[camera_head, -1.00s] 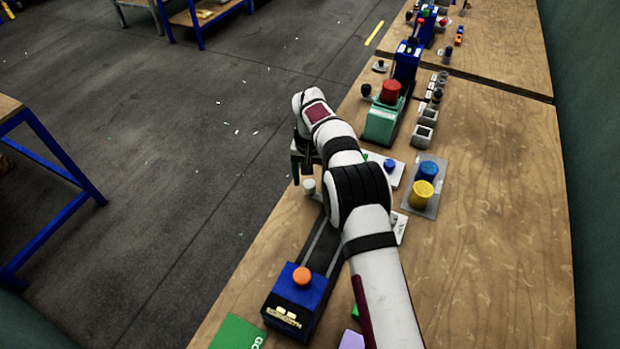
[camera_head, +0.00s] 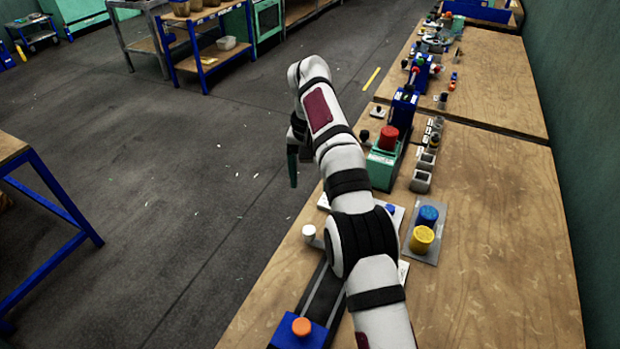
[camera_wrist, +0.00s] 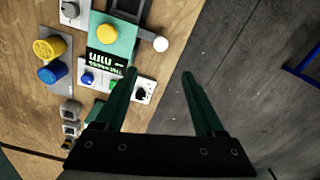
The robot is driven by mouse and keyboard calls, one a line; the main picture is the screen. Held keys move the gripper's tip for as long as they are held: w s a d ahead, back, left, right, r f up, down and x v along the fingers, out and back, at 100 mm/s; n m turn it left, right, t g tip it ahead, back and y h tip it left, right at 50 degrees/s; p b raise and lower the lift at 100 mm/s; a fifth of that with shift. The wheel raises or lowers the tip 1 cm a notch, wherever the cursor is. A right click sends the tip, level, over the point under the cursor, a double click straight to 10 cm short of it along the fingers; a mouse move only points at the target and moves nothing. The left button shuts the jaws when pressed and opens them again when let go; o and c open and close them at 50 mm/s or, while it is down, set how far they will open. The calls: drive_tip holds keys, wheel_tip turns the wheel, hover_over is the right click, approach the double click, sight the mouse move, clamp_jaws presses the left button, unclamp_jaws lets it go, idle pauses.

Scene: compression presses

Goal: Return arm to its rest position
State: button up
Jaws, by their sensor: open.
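My gripper (camera_head: 293,165) is at the end of my white and black arm, to the left of the bench edge in the head view, apart from the bench. In the wrist view my gripper (camera_wrist: 160,75) has its two green fingers spread, with nothing between them. Bench edge and dark floor show past the fingers. My forearm hides part of the bench in the head view.
The wooden bench (camera_head: 490,230) holds a green press with a red knob (camera_head: 388,138), a blue cylinder (camera_head: 428,214), a yellow cylinder (camera_head: 421,240) and a blue block with an orange knob (camera_head: 301,327). Open floor (camera_head: 200,190) lies left of the bench.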

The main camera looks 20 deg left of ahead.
idle(0.3)
drive_tip(key=s+d+r+m, duration=0.25)
drive_tip(key=d+r, duration=0.25)
drive_tip(key=d, duration=0.4)
drive_tip(key=s+d+r+m, duration=0.1)
drive_tip(key=s+d+r, duration=0.35)
drive_tip(key=d, duration=0.35)
drive_tip(key=s+d+m+y, duration=0.1)
drive_tip(key=s+d+m, duration=0.1)
drive_tip(key=s+d, duration=0.85)
drive_tip(key=s+d+f+m, duration=0.1)
drive_tip(key=s+f, duration=0.3)
drive_tip(key=s, duration=0.3)
drive_tip(key=s+d+f+m, duration=0.1)
drive_tip(key=s+f+m, duration=0.1)
drive_tip(key=s, duration=0.5)
drive_tip(key=shift+s+f+y, duration=0.35)
drive_tip(key=shift+f+y, duration=0.05)
drive_tip(key=shift+f, duration=0.5)
